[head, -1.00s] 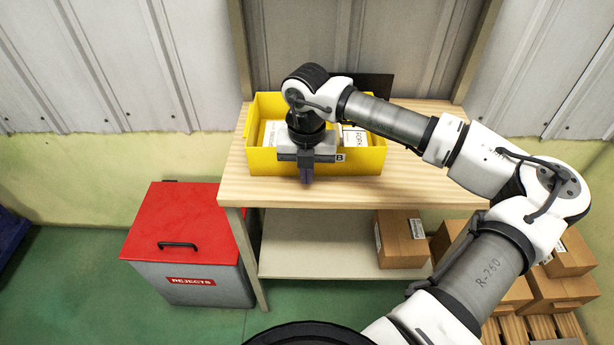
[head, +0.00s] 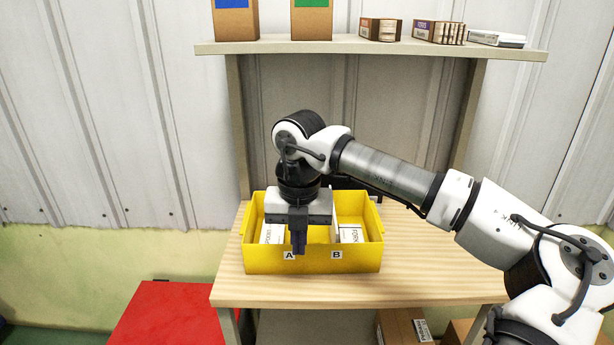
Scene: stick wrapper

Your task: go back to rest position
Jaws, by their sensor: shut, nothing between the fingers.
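My gripper (head: 299,248) points straight down in front of the yellow bin (head: 312,262) on the wooden table. It is shut and empty. The fingers overlap the bin's front wall in the picture, beside label A; I cannot tell their exact distance from it. The bin has a left compartment marked A and a right compartment marked B. A white packet (head: 273,233) lies in the left compartment and another white packet labelled FORK (head: 350,233) lies in the right one. My arm reaches in from the right and hides part of the bin's back.
The wooden table (head: 430,275) is bare to the right of the bin. A shelf (head: 280,47) above holds several boxes. A red-lidded rejects bin (head: 170,315) stands at lower left. Cardboard boxes (head: 405,328) sit below the table. Corrugated wall stands behind.

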